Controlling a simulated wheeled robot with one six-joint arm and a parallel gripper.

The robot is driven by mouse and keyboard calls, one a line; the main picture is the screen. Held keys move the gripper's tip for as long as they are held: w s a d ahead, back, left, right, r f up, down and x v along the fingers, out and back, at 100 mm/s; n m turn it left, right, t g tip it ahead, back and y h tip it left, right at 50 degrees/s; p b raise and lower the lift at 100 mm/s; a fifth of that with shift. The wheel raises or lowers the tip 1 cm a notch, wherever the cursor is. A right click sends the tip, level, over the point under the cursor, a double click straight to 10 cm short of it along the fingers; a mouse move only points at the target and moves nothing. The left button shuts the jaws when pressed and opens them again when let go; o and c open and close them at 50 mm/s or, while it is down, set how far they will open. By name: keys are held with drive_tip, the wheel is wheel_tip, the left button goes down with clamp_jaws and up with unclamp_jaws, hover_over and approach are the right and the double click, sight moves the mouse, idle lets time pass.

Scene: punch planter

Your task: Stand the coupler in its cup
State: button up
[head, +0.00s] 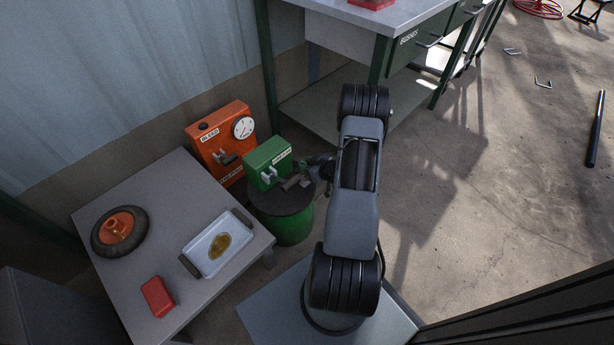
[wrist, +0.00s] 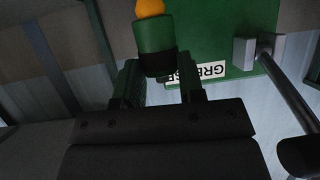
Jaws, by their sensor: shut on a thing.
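In the wrist view, my gripper (wrist: 162,84) has its two fingers on either side of a short green cylinder (wrist: 154,36) with a black band and an orange end. This looks like the coupler, and the gripper is shut on it. In the head view, my gripper (head: 308,178) is small and partly hidden by my arm, just right of a green box (head: 267,160) on a dark-topped green drum (head: 291,228). The coupler cannot be made out there. I cannot pick out the cup for certain in either view.
The box's GREASE label (wrist: 208,71) and a lever (wrist: 290,95) are close on the right in the wrist view. An orange BLEED box (head: 218,140) stands behind. The grey table (head: 185,185) holds a wheel (head: 119,231), a tray (head: 218,245) and a red block (head: 158,297).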

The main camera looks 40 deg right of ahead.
drive_tip(key=shift+f+b, duration=0.85)
drive_tip(key=shift+f, duration=1.1)
drive_tip(key=shift+c, duration=0.2)
drive_tip(key=shift+s+f, duration=0.1)
drive_tip(key=shift+f, duration=0.05)
clamp_jaws()
drive_tip(key=o, duration=1)
unclamp_jaws()
drive_tip(key=shift+f, duration=0.1)
drive_tip(key=p+v, duration=0.3)
drive_tip(key=v, duration=0.7)
drive_tip(key=shift+s+d+r+p, duration=0.15)
drive_tip(key=shift+s+r+p, duration=0.1)
drive_tip(key=shift+r+p, duration=0.1)
drive_tip(key=shift+s+d+r, duration=0.1)
drive_tip(key=shift+s+r, duration=0.1)
drive_tip(key=shift+s, duration=0.35)
